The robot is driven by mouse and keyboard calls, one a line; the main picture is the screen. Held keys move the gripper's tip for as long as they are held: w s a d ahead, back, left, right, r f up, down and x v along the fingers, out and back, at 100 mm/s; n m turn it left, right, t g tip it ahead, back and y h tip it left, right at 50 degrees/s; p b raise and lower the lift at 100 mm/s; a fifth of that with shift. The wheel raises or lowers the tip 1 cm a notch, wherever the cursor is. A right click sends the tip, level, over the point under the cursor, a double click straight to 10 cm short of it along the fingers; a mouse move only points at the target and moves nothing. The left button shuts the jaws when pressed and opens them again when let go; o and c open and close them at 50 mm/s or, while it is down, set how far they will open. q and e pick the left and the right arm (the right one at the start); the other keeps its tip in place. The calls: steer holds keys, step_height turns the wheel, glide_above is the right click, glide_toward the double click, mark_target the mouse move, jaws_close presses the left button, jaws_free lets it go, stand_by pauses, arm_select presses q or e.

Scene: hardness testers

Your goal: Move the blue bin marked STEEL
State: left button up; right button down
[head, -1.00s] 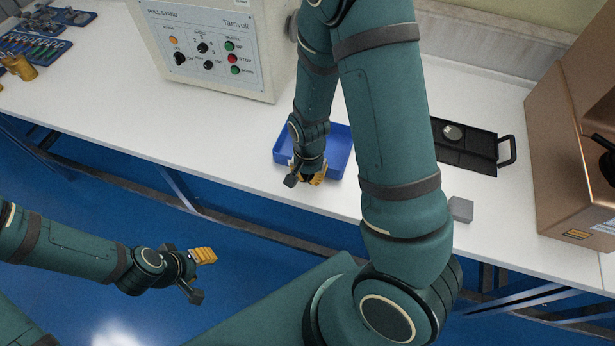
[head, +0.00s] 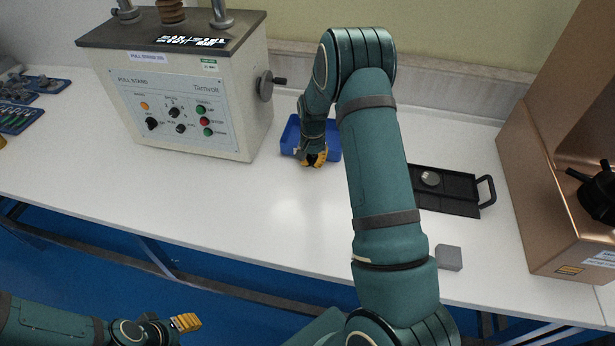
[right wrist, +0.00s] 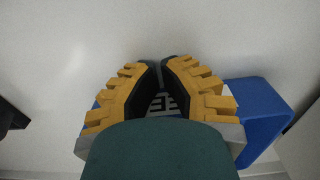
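The blue bin (head: 334,150) sits on the white bench behind my right gripper, in the head view. Part of it also shows at the right in the right wrist view (right wrist: 262,108). Its marking cannot be read. My right gripper (head: 314,160) is low at the bin's front side, its yellow fingers covering part of it. In the right wrist view its fingertips (right wrist: 161,66) come together, with no bin wall visible between them. Whether the fingers touch the bin is hard to tell. My left gripper (head: 188,322) is low at the lower left, off the bench, its opening unclear.
The pull stand (head: 180,105) stands left of the bin. A black tray with a handle (head: 455,202) and a small grey block (head: 449,258) lie to the right. A copper-coloured machine (head: 535,190) stands at far right. The bench in front of the bin is clear.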

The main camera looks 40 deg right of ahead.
arm_select(q)
steer(key=shift+a+f+b, duration=0.25)
steer(key=shift+f+b, duration=0.4)
steer(key=shift+f, duration=0.1)
arm_select(e)
steer(key=w+d, duration=0.3)
steer(key=d, duration=0.1)
steer(key=w+d, duration=0.4)
steer(key=shift+r, duration=0.1)
steer(key=shift+s+a, duration=0.1)
